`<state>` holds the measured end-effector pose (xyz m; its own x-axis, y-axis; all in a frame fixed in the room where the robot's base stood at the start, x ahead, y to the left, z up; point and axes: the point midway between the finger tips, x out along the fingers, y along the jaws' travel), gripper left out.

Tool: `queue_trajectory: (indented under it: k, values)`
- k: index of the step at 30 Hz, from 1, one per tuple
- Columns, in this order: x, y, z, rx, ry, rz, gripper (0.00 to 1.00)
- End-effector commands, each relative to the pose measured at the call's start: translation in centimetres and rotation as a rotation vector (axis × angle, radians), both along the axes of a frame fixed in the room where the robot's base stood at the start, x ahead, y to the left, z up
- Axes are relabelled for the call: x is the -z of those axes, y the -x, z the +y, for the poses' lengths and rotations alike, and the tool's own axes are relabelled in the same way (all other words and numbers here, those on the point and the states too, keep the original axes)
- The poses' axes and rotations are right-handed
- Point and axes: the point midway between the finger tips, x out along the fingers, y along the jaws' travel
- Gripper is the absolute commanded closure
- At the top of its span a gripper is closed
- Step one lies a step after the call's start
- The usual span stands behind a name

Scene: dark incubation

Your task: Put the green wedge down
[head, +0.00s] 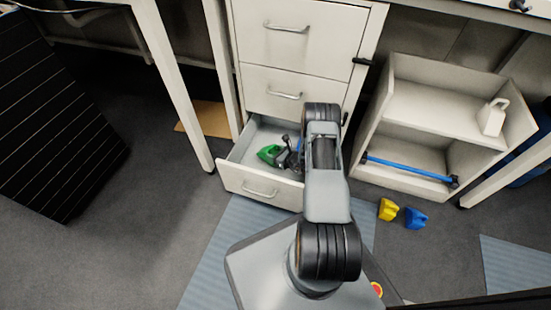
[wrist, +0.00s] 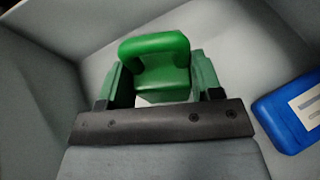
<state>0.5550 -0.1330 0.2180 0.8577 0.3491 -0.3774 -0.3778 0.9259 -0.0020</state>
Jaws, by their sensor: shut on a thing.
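The green wedge (wrist: 158,72) with a loop handle is between the fingers of my gripper (wrist: 160,88) in the wrist view. My gripper is shut on it. In the head view the green wedge (head: 269,153) shows inside the open bottom drawer (head: 262,187), at its left part. My gripper (head: 281,158) reaches down into the drawer there. I cannot tell whether the wedge touches the drawer floor.
A blue object with a pale label (wrist: 290,112) lies in the drawer to the right of my gripper. A yellow piece (head: 388,209) and a blue piece (head: 415,218) lie on the floor. A shelf cart (head: 400,180) with a white jug (head: 492,117) stands at right.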

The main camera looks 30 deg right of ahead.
Motion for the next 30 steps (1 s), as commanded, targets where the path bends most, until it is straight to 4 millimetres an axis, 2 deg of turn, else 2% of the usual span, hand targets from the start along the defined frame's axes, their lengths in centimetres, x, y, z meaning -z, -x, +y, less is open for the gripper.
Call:
queue_trajectory:
  k: [1,4,13,28,29,30]
  values:
    - [1.2,0.0,0.0,0.000,0.000,-0.001,0.88]
    - [2.2,0.0,0.0,0.000,0.000,-0.001,0.88]
    - [2.2,0.0,0.0,0.000,0.000,-0.001,0.88]
    - [3.3,-0.1,0.0,0.000,0.000,-0.002,0.88]
    - [3.4,0.0,0.0,0.000,0.000,0.000,0.40]
    - [3.4,0.0,0.0,0.000,0.000,0.000,0.36]
